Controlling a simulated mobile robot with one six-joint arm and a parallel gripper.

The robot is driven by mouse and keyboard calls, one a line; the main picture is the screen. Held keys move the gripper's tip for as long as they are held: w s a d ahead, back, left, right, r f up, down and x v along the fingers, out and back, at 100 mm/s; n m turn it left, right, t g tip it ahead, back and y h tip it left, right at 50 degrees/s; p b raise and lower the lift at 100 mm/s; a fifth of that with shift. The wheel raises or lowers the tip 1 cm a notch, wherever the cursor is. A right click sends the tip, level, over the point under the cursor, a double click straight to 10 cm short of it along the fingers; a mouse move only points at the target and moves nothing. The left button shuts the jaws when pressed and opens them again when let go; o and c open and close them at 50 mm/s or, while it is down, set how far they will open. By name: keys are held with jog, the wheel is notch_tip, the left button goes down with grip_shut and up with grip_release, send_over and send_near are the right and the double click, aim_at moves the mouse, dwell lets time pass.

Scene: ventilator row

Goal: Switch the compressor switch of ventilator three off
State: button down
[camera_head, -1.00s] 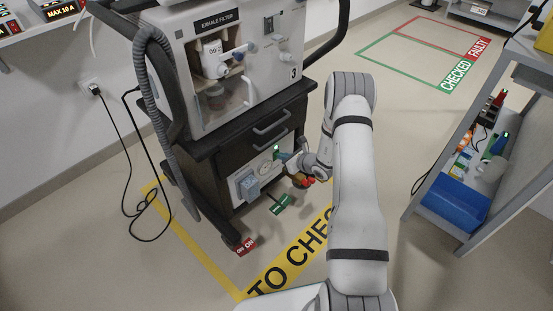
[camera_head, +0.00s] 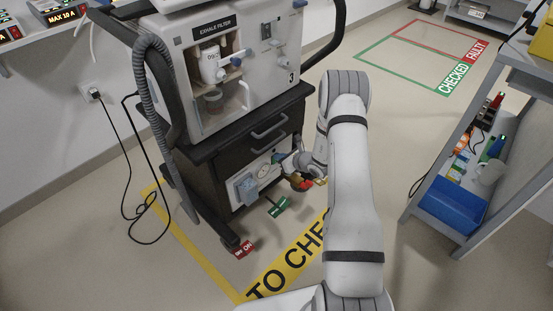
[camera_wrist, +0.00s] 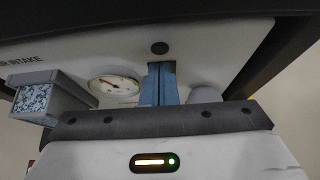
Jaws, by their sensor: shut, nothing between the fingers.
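Ventilator three (camera_head: 185,60) stands on a dark cart at the left, marked "3". Its low front panel (camera_head: 246,186) carries a filter box and a gauge. My gripper (camera_head: 279,157) is at the panel's right part, its blue fingers shut and empty. In the wrist view the fingers (camera_wrist: 161,70) point at a dark rectangular recess, overlapping it; I cannot tell if they touch. A black round part (camera_wrist: 159,47) is just above. The gauge (camera_wrist: 114,86) is to the left, a grey knob (camera_wrist: 205,94) to the right. The compressor switch is not clearly identifiable; the fingers may cover it.
The air intake box (camera_wrist: 48,98) juts out left of the gauge. A grey shelf (camera_head: 480,140) with a blue bin (camera_head: 453,203) stands right. Floor between is clear.

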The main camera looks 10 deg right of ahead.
jog(key=shift+s+d, duration=0.1)
jog(key=p+v, duration=0.3)
jog(key=v, duration=1)
jog(key=shift+r, duration=0.2)
